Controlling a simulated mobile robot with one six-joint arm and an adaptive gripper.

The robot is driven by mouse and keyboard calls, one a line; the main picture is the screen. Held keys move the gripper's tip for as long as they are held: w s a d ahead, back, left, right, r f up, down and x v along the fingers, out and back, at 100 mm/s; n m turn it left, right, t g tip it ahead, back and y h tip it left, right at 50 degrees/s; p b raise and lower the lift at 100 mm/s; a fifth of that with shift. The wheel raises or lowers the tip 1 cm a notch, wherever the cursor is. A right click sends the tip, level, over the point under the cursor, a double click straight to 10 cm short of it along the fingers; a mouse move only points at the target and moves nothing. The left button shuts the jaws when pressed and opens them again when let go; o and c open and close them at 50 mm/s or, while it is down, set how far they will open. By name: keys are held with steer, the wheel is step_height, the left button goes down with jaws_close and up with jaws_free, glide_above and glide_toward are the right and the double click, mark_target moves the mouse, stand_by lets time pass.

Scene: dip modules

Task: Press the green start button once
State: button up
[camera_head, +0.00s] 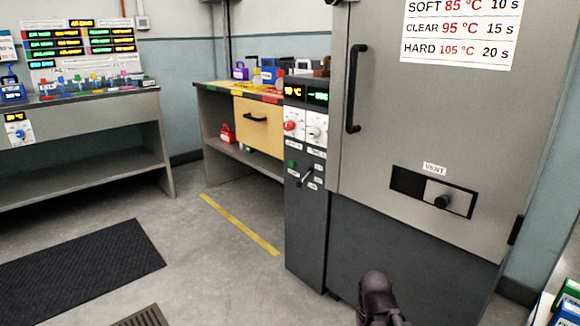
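A small green button (292,164) is on the front of the narrow dark control column (306,225), left of the large grey metal cabinet door. It sits below the two dials, a red-centred one (291,126) and a pale one (316,131). A black lever-like handle (304,178) is just right of and below the button. Small labels beside these controls are too small to read. A dark rounded part of my arm shows at the bottom centre, in front of the cabinet. My gripper's fingers are not visible.
The cabinet door (440,110) has a long vertical handle (355,88) and a vent slider (440,202). A workbench with a yellow drawer (258,124) stands behind the column. The floor left of the column is open, with a yellow line (240,224) and a black mat (85,265).

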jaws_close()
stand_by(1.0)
